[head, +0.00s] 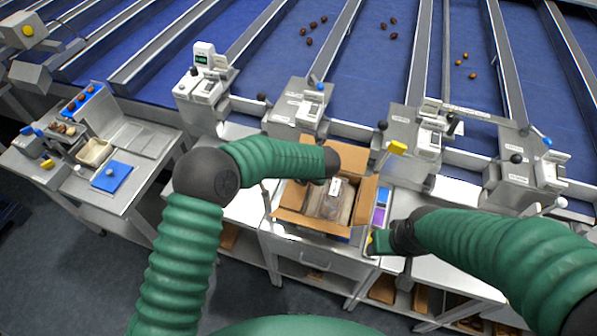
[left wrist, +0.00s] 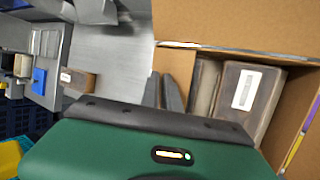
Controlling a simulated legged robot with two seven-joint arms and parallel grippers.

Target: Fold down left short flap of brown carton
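The brown carton (head: 312,222) stands open on the work table with its flaps up or spread. Clear-topped packs (head: 328,202) lie inside it. Its left short flap (head: 275,196) is at the left side, partly behind my left arm. In the left wrist view the carton's left side (left wrist: 176,62) shows just beyond my left gripper (left wrist: 164,90). That gripper's two dark fingers are close together with nothing seen between them; contact with the flap cannot be told. My right gripper (head: 377,242) is low by the carton's front right corner, its fingers unclear.
A coloured strip or tray (head: 381,208) lies right of the carton. Grey weighing units (head: 300,105) stand behind it, before blue conveyor lanes with dates. A side table (head: 120,170) stands at the left. A brown block with a label (left wrist: 78,82) shows in the left wrist view.

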